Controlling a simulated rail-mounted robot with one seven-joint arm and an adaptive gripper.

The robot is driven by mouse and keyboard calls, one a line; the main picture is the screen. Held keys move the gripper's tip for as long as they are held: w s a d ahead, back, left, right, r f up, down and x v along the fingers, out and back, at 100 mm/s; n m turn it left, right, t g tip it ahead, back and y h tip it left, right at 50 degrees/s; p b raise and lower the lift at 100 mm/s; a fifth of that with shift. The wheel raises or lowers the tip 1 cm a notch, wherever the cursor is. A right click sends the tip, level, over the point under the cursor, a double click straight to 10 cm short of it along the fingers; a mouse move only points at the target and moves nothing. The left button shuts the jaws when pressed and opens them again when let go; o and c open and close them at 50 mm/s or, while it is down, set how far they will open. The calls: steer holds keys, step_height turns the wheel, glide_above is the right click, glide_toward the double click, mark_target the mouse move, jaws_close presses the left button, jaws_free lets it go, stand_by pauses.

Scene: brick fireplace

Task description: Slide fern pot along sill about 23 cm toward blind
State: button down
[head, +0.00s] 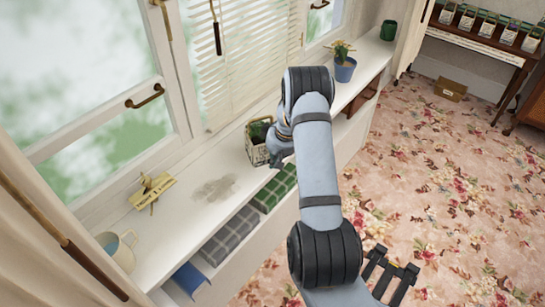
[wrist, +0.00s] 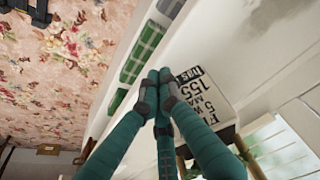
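A blue pot with a small leafy yellow-green plant (head: 344,68) stands upright on the white sill in the head view, beyond my arm. A pale square printed container (head: 256,153) with dark green inside stands nearer, below the blind. I cannot tell for sure which one is the fern pot. The printed container shows large in the wrist view (wrist: 207,101). My gripper (head: 275,150) is beside this container; its fingertips (wrist: 165,88) are together and right at its edge, but contact is unclear. The slatted blind (head: 240,60) hangs at the window.
The sill (head: 185,222) has a grey stain (head: 214,187), a yellow fitting (head: 151,190) and a cream mug (head: 118,250) on the near side. A green cup (head: 388,31) stands at the far end. Plaid boxes (head: 230,235) sit below the sill. Window handles jut out.

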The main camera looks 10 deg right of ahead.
mark_target(268, 156)
steer(key=shift+w+a, duration=0.25)
steer(key=shift+w, duration=0.2)
steer(key=shift+w+a, duration=0.25)
steer(key=shift+w, duration=0.25)
steer(key=shift+w+a, duration=0.25)
steer(key=shift+w, duration=0.7)
steer(key=shift+s+a, duration=0.1)
steer(key=shift+s, duration=0.05)
